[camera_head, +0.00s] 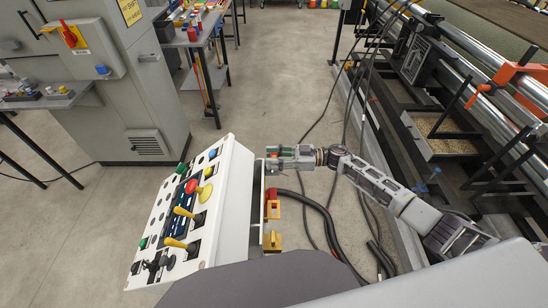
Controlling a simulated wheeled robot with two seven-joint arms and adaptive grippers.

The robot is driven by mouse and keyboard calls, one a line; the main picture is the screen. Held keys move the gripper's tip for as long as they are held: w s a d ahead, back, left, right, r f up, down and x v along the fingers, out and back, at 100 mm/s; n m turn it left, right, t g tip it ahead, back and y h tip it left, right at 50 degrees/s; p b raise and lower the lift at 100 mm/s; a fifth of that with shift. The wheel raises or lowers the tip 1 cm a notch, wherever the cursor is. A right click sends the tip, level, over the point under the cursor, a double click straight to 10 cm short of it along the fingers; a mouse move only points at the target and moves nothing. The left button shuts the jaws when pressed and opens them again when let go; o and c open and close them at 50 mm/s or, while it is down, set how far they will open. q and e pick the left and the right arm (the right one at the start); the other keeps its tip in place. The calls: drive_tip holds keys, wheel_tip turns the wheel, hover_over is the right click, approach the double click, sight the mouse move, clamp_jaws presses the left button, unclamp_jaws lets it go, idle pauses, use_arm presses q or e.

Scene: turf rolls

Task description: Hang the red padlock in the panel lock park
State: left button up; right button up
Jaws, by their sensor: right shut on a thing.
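My right gripper (273,158) reaches in from the right and is shut at the upper right edge of the white control panel (226,205). A small red piece, which looks like the red padlock (272,154), shows between its fingertips. The fingers hide most of it, and its shackle cannot be made out. Below the gripper, on the panel's right side, are a red part (272,194) over a yellow holder (273,210) and a lower yellow block (272,241). I cannot tell which of these is the lock park. My left gripper is not in view.
The panel's face carries yellow levers (183,212) and several buttons. A thick black hose (318,208) runs down right of the panel. A grey cabinet (125,85) stands at the back left. Machinery with rollers (465,70) fills the right. Floor beyond the panel is clear.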

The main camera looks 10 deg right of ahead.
drive_tip(key=shift+f+b, duration=0.45)
drive_tip(key=shift+f, duration=0.25)
drive_tip(key=o, duration=1.1)
drive_tip(key=shift+o, duration=0.2)
drive_tip(key=shift+d, duration=0.2)
drive_tip(key=s+d, duration=0.2)
drive_tip(key=d, duration=0.9)
drive_tip(key=shift+s+d, duration=0.2)
drive_tip(key=shift+n, duration=0.3)
